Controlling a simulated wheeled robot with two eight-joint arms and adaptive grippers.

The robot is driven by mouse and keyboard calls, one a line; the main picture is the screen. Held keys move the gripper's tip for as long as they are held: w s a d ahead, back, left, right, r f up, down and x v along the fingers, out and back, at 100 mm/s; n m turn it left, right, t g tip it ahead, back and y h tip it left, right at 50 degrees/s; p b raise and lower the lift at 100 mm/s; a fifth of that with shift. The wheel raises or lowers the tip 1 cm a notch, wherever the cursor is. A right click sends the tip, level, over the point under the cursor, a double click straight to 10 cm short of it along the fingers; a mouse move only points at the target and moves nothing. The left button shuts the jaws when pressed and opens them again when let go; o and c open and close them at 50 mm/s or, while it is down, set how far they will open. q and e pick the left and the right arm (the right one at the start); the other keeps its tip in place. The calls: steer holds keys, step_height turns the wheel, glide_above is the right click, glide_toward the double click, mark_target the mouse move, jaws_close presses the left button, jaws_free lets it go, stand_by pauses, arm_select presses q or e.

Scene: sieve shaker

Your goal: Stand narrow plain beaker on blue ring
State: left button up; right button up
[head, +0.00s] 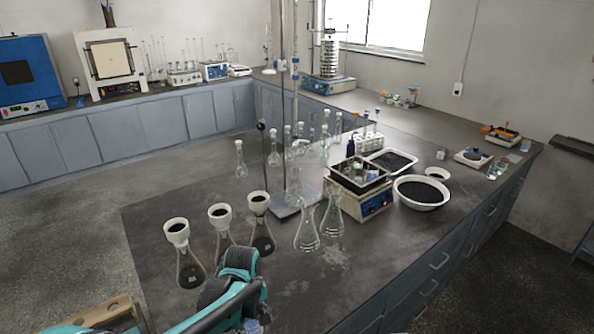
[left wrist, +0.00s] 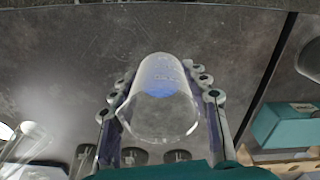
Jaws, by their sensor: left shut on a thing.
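A clear beaker (left wrist: 158,115) is between the fingers of my left gripper (left wrist: 160,78) in the left wrist view. The gripper is shut on it. A blue patch (left wrist: 168,84) shows through the glass; most of its outline is hidden, so I cannot tell whether the beaker touches it or is above it. In the head view my teal left arm reaches over the front of the dark bench, and a small glassy, bluish piece (head: 252,326) shows at the bottom edge beside it. The right gripper is not in view.
Flasks with white-rimmed funnels (head: 177,232) stand close behind my left arm. The right front of the bench is clear. A teal box (left wrist: 285,125) shows in the wrist view.

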arm_select(q)
steer(key=a+f+m, duration=0.1)
steer(key=m, duration=0.1)
steer(key=a+f+m, duration=0.1)
steer(key=a+m, duration=0.1)
steer(key=m, duration=0.1)
steer(key=a+f+m, duration=0.2)
steer(key=m, duration=0.1)
steer(key=shift+s+a+f+m, duration=0.1)
steer(key=shift+a+f+m, duration=0.25)
steer(key=shift+m, duration=0.65)
steer(key=shift+s+a, duration=0.1)
